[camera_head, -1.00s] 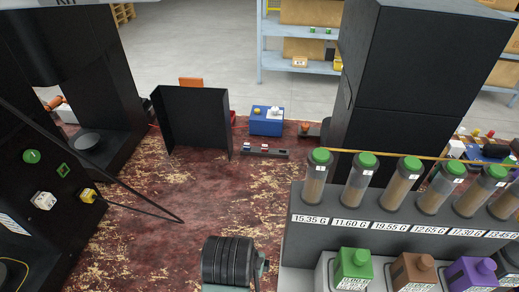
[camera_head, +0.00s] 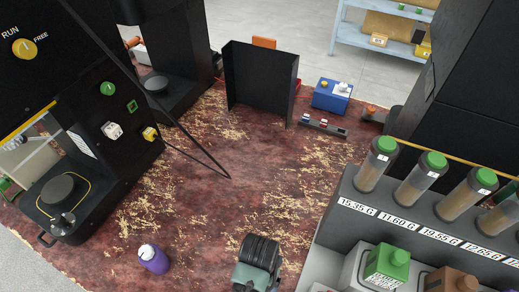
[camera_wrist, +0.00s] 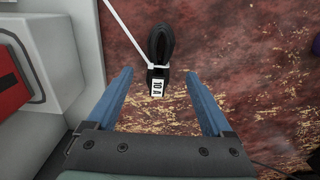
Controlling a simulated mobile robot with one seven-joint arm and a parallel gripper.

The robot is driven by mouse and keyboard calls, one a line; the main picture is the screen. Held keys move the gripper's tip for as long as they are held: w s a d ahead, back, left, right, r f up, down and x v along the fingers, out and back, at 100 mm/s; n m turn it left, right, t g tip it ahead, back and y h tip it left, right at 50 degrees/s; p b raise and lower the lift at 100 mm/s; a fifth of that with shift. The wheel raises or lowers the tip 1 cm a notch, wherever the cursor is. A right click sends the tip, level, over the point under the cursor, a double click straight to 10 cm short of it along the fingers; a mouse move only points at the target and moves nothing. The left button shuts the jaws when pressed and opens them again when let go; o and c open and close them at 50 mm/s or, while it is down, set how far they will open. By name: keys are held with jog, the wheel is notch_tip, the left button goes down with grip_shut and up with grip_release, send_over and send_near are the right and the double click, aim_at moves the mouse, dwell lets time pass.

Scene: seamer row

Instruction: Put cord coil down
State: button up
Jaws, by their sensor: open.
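The cord coil (camera_wrist: 160,42) is a black loop with a white strap across it and a white "10 A" label at its lower end. It appears to lie on the worn red-brown surface. My gripper (camera_wrist: 158,73) is open, with one blue finger on each side of the label end. Visible gaps separate both fingers from the coil, and most of the loop extends beyond the fingertips. I cannot make out the coil or the fingertips in the head view.
A grey stand (camera_head: 378,212) with green-capped tubes is at right. A purple bottle (camera_head: 154,259) stands at lower left, near a black machine (camera_head: 78,95). A black folded screen (camera_head: 261,82) and a blue box (camera_head: 331,96) stand farther back. The middle surface (camera_head: 225,190) is mostly clear.

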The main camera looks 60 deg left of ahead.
jog(key=shift+f, duration=1.6)
jog(key=shift+c, duration=0.3)
grip_shut()
